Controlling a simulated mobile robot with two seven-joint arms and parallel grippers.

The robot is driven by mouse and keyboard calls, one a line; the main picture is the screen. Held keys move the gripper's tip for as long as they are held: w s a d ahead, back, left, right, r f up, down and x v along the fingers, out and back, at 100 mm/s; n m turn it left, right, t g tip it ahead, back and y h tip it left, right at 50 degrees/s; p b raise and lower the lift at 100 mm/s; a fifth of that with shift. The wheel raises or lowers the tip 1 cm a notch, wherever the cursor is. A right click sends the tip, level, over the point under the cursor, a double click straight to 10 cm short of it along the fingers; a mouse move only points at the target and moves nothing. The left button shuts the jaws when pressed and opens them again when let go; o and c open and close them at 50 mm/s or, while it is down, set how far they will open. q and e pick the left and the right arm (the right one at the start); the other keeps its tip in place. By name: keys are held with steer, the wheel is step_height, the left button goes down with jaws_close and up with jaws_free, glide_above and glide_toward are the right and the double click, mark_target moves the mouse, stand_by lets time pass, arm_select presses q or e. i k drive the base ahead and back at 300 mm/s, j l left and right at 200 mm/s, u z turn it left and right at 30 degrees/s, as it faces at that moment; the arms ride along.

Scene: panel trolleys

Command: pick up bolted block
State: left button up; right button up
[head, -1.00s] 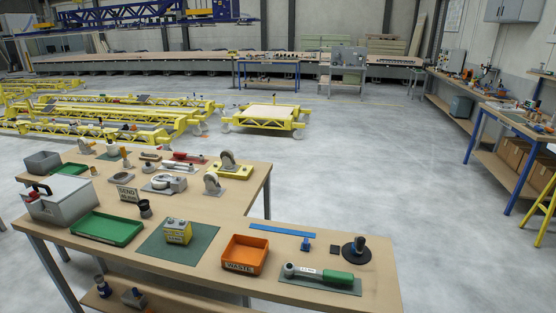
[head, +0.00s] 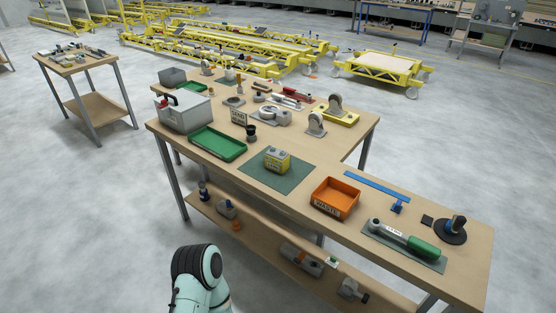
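A yellow block with a grey top and dark markings (head: 278,160) sits upright on a dark green mat (head: 258,175) near the front edge of the workbench. It looks like the bolted block, but its bolts are too small to make out. Nothing is touching it except the mat. Part of one of my arms, pale teal with a black joint, shows at the bottom left of the head view, in front of the bench. Neither gripper is in view.
On the workbench (head: 310,178), a green tray (head: 218,144) lies left of the mat and an orange waste bin (head: 335,198) right of it. A black cup (head: 251,133) stands behind the mat's left side. A green-handled tool (head: 408,238) lies at the right. A lower shelf (head: 265,235) holds several parts.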

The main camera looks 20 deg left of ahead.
mark_target(273, 162)
steer(key=i+j, duration=0.1)
steer(key=j, duration=0.35)
steer(key=i+j, duration=0.1)
steer(key=j, duration=0.3)
steer(key=i+j, duration=0.1)
steer(key=j, duration=0.35)
steer(key=i+j, duration=0.1)
steer(key=j, duration=0.35)
